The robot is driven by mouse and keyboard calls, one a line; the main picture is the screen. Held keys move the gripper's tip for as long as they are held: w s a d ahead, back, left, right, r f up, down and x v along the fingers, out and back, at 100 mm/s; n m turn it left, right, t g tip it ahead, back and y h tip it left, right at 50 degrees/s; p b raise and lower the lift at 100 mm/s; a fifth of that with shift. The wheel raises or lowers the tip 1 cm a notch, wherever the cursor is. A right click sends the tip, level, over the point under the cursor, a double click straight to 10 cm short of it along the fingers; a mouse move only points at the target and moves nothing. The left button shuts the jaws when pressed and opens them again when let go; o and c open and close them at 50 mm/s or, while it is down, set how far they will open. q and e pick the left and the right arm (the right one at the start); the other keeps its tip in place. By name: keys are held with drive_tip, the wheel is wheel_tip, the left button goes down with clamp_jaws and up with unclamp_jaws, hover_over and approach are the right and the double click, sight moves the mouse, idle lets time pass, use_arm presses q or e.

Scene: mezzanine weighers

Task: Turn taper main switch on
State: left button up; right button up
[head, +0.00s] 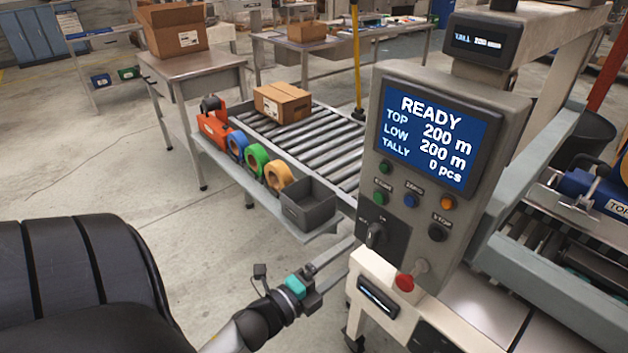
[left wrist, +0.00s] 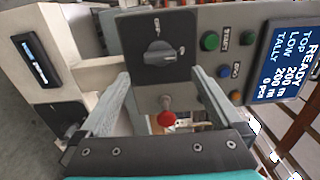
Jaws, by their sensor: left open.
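The taper main switch (head: 375,236) is a grey rotary knob on a dark plate, low on the left of the grey control panel (head: 405,100). It also shows in the left wrist view (left wrist: 160,54), with two small marks around it. Its bar lies roughly in line with the mark that seems to read ON; the marks are too small to be sure. The lit blue screen (head: 433,138) reads READY. My left gripper (head: 350,257) is open and empty, its fingers pointing at the panel, one on each side of the knob in the wrist view, apart from it.
A red button (head: 405,282) sits just below the switch. Green, blue, orange and black buttons (head: 437,232) are to its right. A shelf with tape rolls (head: 257,160) and a grey bin (head: 308,203) runs behind the gripper. A roller conveyor (head: 310,145) lies beyond.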

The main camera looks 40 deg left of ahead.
use_arm(q)
drive_tip(key=s, duration=0.7)
drive_tip(key=shift+a, duration=0.25)
drive_tip(key=s+d+f+n+g+y, duration=0.1)
drive_tip(key=s+f+n+g, duration=0.2)
drive_tip(key=f, duration=0.5)
drive_tip(key=s+d+f+n+g, duration=0.15)
drive_tip(key=f+n, duration=0.25)
drive_tip(key=f, duration=0.5)
drive_tip(key=s+d+f+n+g+y, duration=0.1)
drive_tip(key=s+d+f+n+g, duration=0.2)
drive_tip(key=f, duration=0.5)
drive_tip(key=s+d+f+n+g, duration=0.2)
drive_tip(key=s+f+n+g, duration=0.1)
drive_tip(key=s+f, duration=0.4)
drive_tip(key=s+d+f+n+g, duration=0.2)
drive_tip(key=s+f+g, duration=0.4)
drive_tip(key=s, duration=0.5)
drive_tip(key=shift+s+f+n+h, duration=0.25)
drive_tip(key=shift+f+n+h, duration=0.15)
drive_tip(key=shift+f+n, duration=0.35)
drive_tip(key=shift+d+r+g, duration=0.1)
drive_tip(key=shift+r+g, duration=0.05)
drive_tip(key=shift+g, duration=0.1)
drive_tip(key=shift+c, duration=0.2)
